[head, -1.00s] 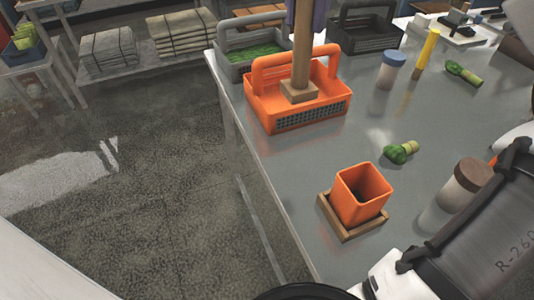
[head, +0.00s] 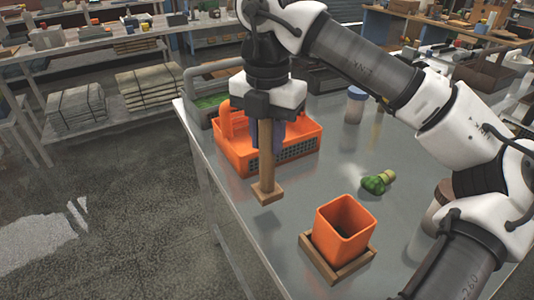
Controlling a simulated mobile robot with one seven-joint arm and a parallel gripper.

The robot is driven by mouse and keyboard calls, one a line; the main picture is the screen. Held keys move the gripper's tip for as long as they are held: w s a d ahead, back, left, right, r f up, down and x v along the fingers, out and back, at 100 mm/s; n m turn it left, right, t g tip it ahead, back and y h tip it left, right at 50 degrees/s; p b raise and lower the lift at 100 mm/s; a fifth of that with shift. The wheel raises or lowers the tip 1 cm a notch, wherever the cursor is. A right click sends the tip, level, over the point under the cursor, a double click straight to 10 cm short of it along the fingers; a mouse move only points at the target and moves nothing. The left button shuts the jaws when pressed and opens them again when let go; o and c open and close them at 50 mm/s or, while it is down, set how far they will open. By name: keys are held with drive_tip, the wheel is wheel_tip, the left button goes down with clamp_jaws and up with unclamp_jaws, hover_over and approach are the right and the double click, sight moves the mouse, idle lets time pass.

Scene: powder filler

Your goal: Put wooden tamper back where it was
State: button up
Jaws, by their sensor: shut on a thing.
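The wooden tamper (head: 266,160) is a brown upright shaft with a square block at its lower end. My gripper (head: 268,118) is shut on its upper part, with the block hanging down in front of the orange basket (head: 240,152) near the table's left edge. Whether the block touches the table is hard to tell; it appears a little above it. The basket has a handle and is partly hidden behind my gripper and the tamper.
A green vegetable-like item (head: 377,183) lies on the grey metal table (head: 300,186). A blue-lidded jar (head: 355,106) stands behind it. A grey basket (head: 198,105) with green contents is behind the orange one. My arm crosses the right side and hides part of the table.

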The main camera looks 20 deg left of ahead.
sight(267, 156)
drive_tip(key=shift+f, duration=2.1)
drive_tip(key=shift+f, duration=0.2)
drive_tip(key=o, duration=0.9)
drive_tip(key=shift+r, duration=0.15)
wheel_tip(267, 156, up, 12)
drive_tip(key=shift+r, duration=0.1)
